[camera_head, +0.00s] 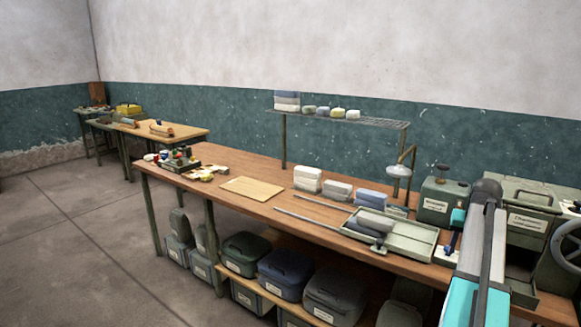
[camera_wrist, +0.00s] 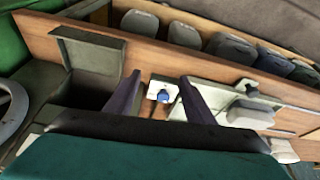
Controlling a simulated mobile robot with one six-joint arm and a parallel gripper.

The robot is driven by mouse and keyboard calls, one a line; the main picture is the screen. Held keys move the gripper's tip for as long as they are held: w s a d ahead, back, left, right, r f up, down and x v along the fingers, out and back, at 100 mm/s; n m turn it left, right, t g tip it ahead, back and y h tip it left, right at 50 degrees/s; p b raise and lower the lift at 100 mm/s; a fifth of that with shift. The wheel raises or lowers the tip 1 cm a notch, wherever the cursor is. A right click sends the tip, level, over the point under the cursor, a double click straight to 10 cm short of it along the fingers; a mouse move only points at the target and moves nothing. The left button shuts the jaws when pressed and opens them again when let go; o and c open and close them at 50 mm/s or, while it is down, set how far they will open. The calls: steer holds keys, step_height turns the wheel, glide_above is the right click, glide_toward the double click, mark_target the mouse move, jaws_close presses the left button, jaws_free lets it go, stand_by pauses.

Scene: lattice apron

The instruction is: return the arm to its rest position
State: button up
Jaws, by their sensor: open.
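My arm (camera_head: 482,250) reaches up from the lower right in the head view, over the right end of the long wooden bench (camera_head: 245,170). My gripper (camera_wrist: 160,78) shows in the wrist view with its two dark fingers apart and nothing held between them. Beyond the gap, a white plate with a blue knob (camera_wrist: 162,95) lies on the bench. The fingers appear above it; whether they touch it I cannot tell. In the head view my arm hides part of the bench's right end.
A shallow tray (camera_head: 425,236) with grey blocks lies left of my arm. A green labelled box (camera_head: 445,203) and larger labelled machine (camera_head: 532,216) stand close behind and right. An open-lidded grey box (camera_wrist: 90,48) is left in the wrist view. Lidded bins (camera_head: 282,275) fill the lower shelf.

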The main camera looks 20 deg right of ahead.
steer(key=w+a+f+n+y, duration=0.2)
steer(key=w+a+f, duration=0.5)
steer(key=a+f, duration=0.25)
steer(key=w+a+f+n+g+y, duration=0.15)
steer(key=a+f+n+g, duration=0.25)
steer(key=a+f, duration=2.35)
steer(key=s+a+f+n+g, duration=0.1)
steer(key=s+a+f+g, duration=0.1)
steer(key=s+a+f, duration=0.55)
steer(key=s+a+f+n+g, duration=0.1)
steer(key=s+a+f, duration=0.4)
steer(key=a, duration=0.5)
steer(key=s+a+f, duration=0.2)
steer(key=s+a, duration=0.1)
steer(key=s, duration=0.6)
steer(key=s+a+f+n+g, duration=0.1)
steer(key=s+a+f, duration=0.1)
steer(key=s, duration=0.7)
steer(key=shift+a+f+n+g, duration=0.3)
steer(key=shift+a+f, duration=0.1)
steer(key=shift+f, duration=0.3)
steer(key=shift+h, duration=0.25)
